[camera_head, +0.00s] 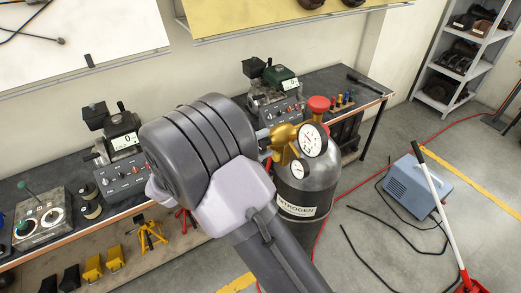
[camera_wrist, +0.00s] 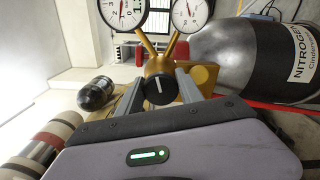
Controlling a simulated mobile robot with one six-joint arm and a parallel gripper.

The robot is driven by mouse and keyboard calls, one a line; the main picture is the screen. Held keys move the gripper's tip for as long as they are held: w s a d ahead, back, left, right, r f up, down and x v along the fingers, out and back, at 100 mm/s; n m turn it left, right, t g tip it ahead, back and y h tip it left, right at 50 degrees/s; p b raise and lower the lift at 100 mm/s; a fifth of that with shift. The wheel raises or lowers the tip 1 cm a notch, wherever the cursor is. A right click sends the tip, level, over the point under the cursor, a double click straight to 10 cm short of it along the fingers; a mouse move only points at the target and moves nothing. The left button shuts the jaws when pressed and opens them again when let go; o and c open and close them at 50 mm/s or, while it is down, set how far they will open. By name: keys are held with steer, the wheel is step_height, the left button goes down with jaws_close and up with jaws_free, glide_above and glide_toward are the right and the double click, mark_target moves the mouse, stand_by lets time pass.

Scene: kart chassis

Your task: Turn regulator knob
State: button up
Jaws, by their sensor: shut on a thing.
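The black regulator knob (camera_wrist: 159,88) with a white line on its face is in the middle of the wrist view. My gripper (camera_wrist: 160,90) has one finger on each side of it and is shut on it. The brass regulator (camera_wrist: 160,64) is behind the knob, with two round gauges on stems; it also shows in the head view (camera_head: 282,136). The regulator sits on the grey nitrogen cylinder (camera_head: 309,188), which stands upright on the floor and shows sideways in the wrist view (camera_wrist: 235,55). In the head view my arm hides the knob and most of my gripper.
A red cap (camera_head: 319,103) is on top of the cylinder. A dark workbench (camera_head: 340,80) with machines runs along the wall behind it.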

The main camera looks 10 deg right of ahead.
steer(key=m+b, duration=0.1)
steer(key=m, duration=0.1)
steer(key=m+b, duration=0.4)
steer(key=shift+f, duration=0.35)
steer(key=m+b, duration=0.3)
steer(key=shift+m, duration=0.3)
steer(key=shift+m+b, duration=0.9)
steer(key=shift+b, duration=0.25)
steer(key=shift+r+m, duration=0.1)
steer(key=shift+m, duration=0.2)
steer(key=o, duration=1.3)
